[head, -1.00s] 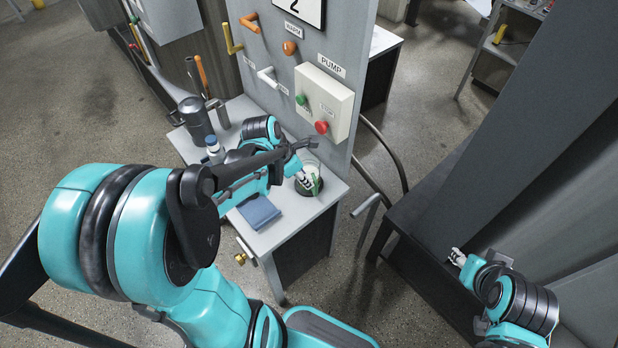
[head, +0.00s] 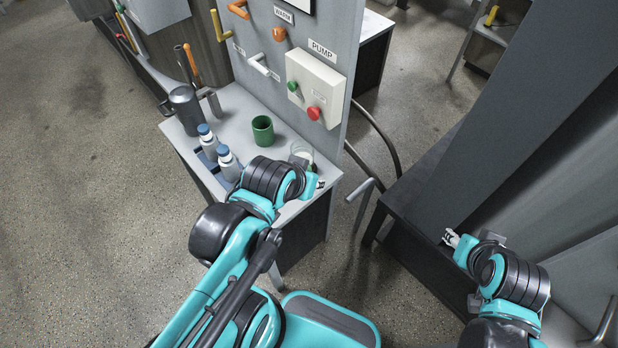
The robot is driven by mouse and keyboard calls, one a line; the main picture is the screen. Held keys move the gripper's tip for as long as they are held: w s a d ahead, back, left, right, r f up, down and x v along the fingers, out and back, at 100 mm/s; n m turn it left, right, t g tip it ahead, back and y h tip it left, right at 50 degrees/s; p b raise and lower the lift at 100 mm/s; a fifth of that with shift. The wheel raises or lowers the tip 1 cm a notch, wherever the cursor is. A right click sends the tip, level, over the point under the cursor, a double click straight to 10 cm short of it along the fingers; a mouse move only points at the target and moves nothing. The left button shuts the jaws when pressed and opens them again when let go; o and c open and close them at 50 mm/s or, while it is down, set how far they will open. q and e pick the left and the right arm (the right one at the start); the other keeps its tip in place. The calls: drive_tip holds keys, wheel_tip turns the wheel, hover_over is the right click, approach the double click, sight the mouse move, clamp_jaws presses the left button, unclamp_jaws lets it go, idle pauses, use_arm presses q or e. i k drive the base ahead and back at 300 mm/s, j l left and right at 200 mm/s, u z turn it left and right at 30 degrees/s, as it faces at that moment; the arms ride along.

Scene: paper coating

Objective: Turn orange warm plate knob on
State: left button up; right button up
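The orange knob (head: 279,34) sits on the upright grey panel (head: 235,65), just below a small label (head: 283,15) that appears to read WARM. Nothing touches the knob. My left gripper (head: 319,184) is low at the right edge of the grey table, beside a clear glass beaker (head: 301,150) and well below the knob. Its fingers are mostly hidden by my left wrist, so its opening is unclear. My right gripper (head: 450,238) is far to the right by the dark bench, away from the panel. Its fingers are too small to judge.
A pump box (head: 316,88) with green and red buttons projects from the panel. Orange, yellow and white handles stick out nearby. A green cup (head: 262,130), two blue-capped bottles (head: 228,163) and a dark grey canister (head: 187,108) stand on the table (head: 235,100).

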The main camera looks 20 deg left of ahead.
sight(279, 33)
drive_tip(key=u, duration=1.3)
